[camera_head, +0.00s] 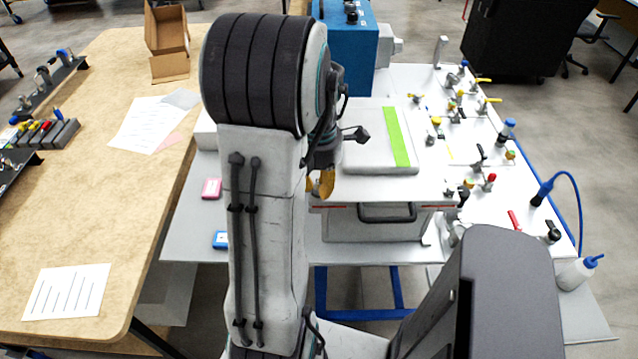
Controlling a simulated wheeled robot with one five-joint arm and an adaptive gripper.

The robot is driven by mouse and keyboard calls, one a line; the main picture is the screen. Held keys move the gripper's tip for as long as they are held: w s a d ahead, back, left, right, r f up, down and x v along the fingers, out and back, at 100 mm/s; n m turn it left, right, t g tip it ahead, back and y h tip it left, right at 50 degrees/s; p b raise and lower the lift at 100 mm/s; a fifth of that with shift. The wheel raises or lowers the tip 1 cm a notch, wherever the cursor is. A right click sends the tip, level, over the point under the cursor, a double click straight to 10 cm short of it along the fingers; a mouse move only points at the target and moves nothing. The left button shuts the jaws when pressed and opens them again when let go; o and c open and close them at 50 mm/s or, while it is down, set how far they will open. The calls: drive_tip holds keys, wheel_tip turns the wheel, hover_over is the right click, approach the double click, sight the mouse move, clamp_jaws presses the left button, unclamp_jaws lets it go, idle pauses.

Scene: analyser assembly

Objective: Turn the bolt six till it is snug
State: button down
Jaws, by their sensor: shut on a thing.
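My arm rises through the middle of the view, and its upper link hides part of the work area. My gripper (323,168) is partly visible just right of the arm, pointing down at the left front edge of the grey-white analyser housing. It is shut on a yellow-orange piece (326,183), whose lower end is hard to see. I cannot make out bolt six; any contact with it is hidden or too small to tell. The housing has a flat lid (365,155) with a green strip (396,137) and a dark front handle (387,213).
A white table (280,240) carries the housing, a blue box (347,45) behind, and several valves and fittings at right. A squeeze bottle (575,274) stands at the right front. A wooden bench (70,220) at left holds papers and an open cardboard box (167,30).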

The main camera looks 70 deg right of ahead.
drive_tip(key=shift+m, duration=0.5)
idle(0.4)
